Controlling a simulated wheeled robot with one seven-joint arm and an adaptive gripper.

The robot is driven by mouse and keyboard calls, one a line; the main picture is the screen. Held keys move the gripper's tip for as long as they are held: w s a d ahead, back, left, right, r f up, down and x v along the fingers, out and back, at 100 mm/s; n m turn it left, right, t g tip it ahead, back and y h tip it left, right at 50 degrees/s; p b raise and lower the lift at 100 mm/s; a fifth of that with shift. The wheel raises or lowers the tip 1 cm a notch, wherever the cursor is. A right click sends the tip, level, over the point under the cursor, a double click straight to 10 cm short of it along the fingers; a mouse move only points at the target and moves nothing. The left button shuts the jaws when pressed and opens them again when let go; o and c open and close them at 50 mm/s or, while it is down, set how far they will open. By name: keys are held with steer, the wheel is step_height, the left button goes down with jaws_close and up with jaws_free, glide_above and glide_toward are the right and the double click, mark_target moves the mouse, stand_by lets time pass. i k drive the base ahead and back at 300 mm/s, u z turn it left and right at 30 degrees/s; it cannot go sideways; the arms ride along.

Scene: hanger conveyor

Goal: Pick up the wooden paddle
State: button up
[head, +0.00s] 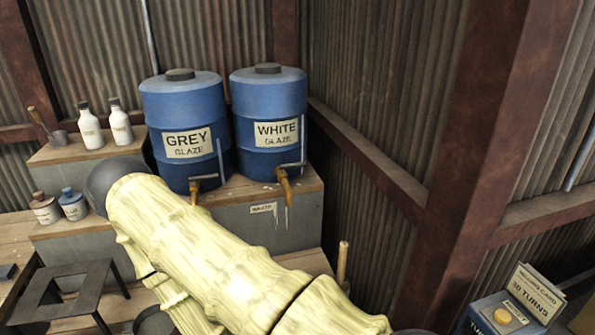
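An upright wooden handle (343,262) stands at the lower middle right, just beyond my pale yellow arm. It may be the wooden paddle; its lower part is hidden, so I cannot tell for sure. Another thin wooden handle (38,118) sticks up at a tilt from a small grey cup on the upper left step. My arm crosses the lower middle of the head view. My gripper is not in view.
Blue GREY GLAZE (183,110) and WHITE GLAZE (268,95) barrels with taps stand on a stepped bench. White bottles (90,128) and small jars (44,208) sit left. A black square-holed stand (75,272) is lower left.

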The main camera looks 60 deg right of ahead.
mark_target(340, 277)
steer(key=u, duration=1.1)
steer(key=i, duration=1)
steer(key=z, duration=3.95)
